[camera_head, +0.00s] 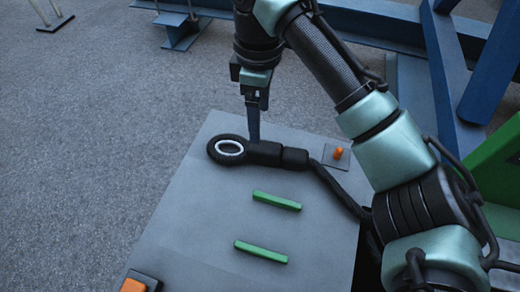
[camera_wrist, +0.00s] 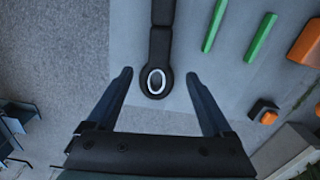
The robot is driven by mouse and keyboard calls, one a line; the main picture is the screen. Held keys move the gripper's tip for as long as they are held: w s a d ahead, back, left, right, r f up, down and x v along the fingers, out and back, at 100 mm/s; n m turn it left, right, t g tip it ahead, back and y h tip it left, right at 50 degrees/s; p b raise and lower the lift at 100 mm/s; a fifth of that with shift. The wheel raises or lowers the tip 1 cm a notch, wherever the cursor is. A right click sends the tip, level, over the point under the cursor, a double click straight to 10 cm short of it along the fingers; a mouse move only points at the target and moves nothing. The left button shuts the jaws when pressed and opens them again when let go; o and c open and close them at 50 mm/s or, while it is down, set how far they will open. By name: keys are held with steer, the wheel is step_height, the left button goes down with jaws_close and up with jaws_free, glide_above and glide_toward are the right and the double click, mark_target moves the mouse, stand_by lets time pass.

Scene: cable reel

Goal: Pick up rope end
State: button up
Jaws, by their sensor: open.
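The rope end is a black loop with a pale ring inside (camera_head: 228,149), joined to a thick black sleeve (camera_head: 265,153) and a black rope (camera_head: 338,188) that runs right behind my arm. It lies on a grey table (camera_head: 185,225). In the wrist view the loop (camera_wrist: 156,80) shows between my two fingers, a little beyond the tips, with the sleeve running up. My gripper (camera_head: 253,137) points down over the sleeve in the head view. It is open and empty in the wrist view (camera_wrist: 158,78). Whether a finger touches the sleeve I cannot tell.
Two green bars (camera_head: 276,201) (camera_head: 261,252) lie on the table. An orange knob (camera_head: 338,153) on a small plate is right of the rope end, and an orange block (camera_head: 133,285) is at the front left. Blue steel beams (camera_head: 455,70) stand behind.

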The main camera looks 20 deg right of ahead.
mark_target(262, 146)
steer(key=f, duration=0.5)
steer(key=f+b, duration=0.1)
steer(key=f, duration=0.4)
steer(key=shift+d+f, duration=0.2)
steer(key=shift+f, duration=0.05)
jaws_close()
steer(key=shift+r, duration=0.15)
stand_by(0.9)
